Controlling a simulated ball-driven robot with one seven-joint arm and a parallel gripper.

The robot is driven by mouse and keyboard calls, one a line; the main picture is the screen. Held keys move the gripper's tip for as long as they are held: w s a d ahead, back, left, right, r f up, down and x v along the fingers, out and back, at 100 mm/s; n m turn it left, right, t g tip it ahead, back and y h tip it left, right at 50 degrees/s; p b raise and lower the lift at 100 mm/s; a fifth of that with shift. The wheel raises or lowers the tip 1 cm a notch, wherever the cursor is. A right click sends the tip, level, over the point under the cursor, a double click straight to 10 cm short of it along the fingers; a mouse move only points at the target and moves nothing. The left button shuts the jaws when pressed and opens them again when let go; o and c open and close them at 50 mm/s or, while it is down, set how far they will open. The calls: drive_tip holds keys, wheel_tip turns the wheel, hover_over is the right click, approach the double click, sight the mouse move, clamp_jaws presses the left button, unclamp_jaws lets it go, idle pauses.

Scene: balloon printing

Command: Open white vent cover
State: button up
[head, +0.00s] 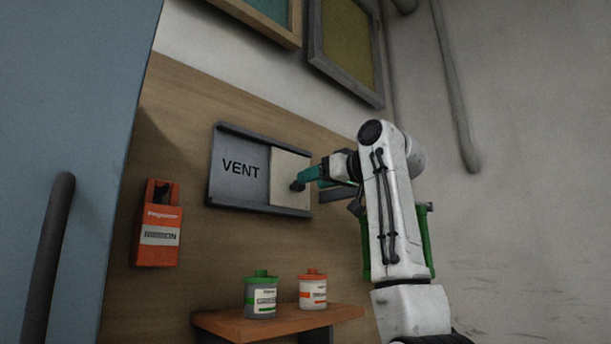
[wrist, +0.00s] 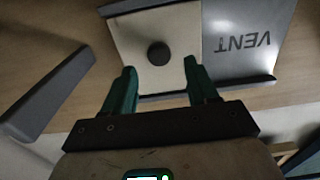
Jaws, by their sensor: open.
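The white vent cover (head: 289,176) is a pale square panel at the right side of a grey vent frame (head: 214,175) marked VENT on the wall. In the wrist view the cover (wrist: 185,38) shows a round dark knob (wrist: 158,53) near its middle. My gripper (head: 300,182) is at the cover in the head view. In the wrist view my gripper (wrist: 160,72) has its two teal fingers apart, one to each side of the knob and slightly short of it. Whether a finger touches the cover cannot be told.
A red box (head: 158,235) hangs on the wall left of the vent. A small wooden shelf (head: 275,325) below holds a green-lidded jar (head: 261,297) and an orange-lidded jar (head: 313,290). A grey bar (wrist: 45,92) is at left in the wrist view.

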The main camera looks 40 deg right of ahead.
drive_tip(key=shift+w+a+p, duration=0.1)
drive_tip(key=shift+w+p, duration=0.55)
drive_tip(key=shift+w, duration=1.2)
drive_tip(key=shift+c, duration=0.2)
clamp_jaws()
